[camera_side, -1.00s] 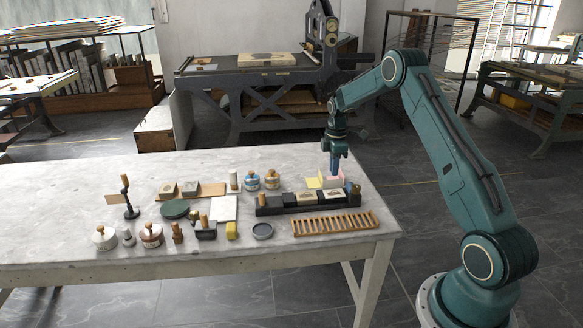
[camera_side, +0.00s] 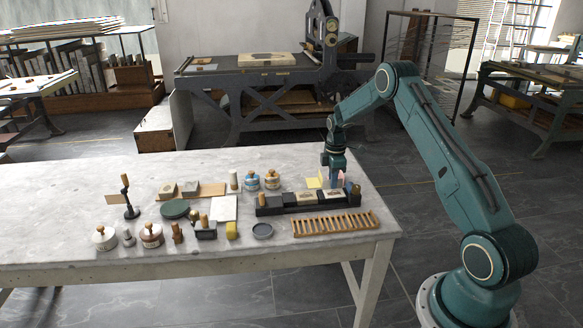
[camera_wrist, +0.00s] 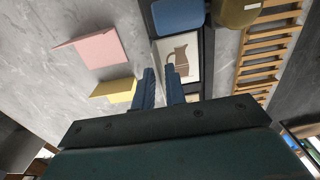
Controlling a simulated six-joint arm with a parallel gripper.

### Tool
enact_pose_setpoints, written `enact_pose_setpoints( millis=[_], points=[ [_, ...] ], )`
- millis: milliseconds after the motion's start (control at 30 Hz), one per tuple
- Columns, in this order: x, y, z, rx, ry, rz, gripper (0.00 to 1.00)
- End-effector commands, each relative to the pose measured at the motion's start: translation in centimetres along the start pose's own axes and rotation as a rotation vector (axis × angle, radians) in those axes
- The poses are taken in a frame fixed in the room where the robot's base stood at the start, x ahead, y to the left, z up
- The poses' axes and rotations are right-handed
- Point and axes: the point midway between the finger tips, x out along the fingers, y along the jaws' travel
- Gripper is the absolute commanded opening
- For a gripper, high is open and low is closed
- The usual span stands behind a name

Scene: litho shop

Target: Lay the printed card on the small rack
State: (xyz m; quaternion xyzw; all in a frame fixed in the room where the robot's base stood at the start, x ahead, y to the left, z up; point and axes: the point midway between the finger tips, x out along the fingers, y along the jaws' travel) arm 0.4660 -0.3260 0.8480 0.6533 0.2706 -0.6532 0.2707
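The printed card (camera_wrist: 184,50), pale with a brown jug picture, lies in the long black tray (camera_wrist: 209,60). In the side view a pale printed piece (camera_side: 332,196) shows near the tray's right end. The small rack (camera_side: 335,224) is a slatted wooden strip at the table's front edge; it also shows in the wrist view (camera_wrist: 262,58). My gripper (camera_side: 338,182) points down low behind the tray's right part. In the wrist view its two blue fingers (camera_wrist: 158,72) are apart, with nothing clearly held between them.
A pink folded card (camera_wrist: 95,48) and a yellow folded card (camera_wrist: 114,90) stand left of the fingers in the wrist view. A blue block (camera_wrist: 178,16) and a brown round object (camera_wrist: 236,12) are at the tray's end. Several jars and tools crowd the table leftward.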

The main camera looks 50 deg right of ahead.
Motion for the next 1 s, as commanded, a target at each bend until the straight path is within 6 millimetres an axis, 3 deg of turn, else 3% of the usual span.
enact_pose_setpoints(
  millis=[233, 300, 333, 1000],
  points=[
    [-0.1, 0.0, 0.0, 0.000, 0.000, 0.000, 0.13],
    [-0.1, 0.0, 0.0, 0.000, 0.000, 0.000, 0.01],
    [-0.1, 0.0, 0.0, 0.000, 0.000, 0.000, 0.00],
    [-1.6, 0.0, 0.0, 0.000, 0.000, 0.001, 0.00]
  ],
)
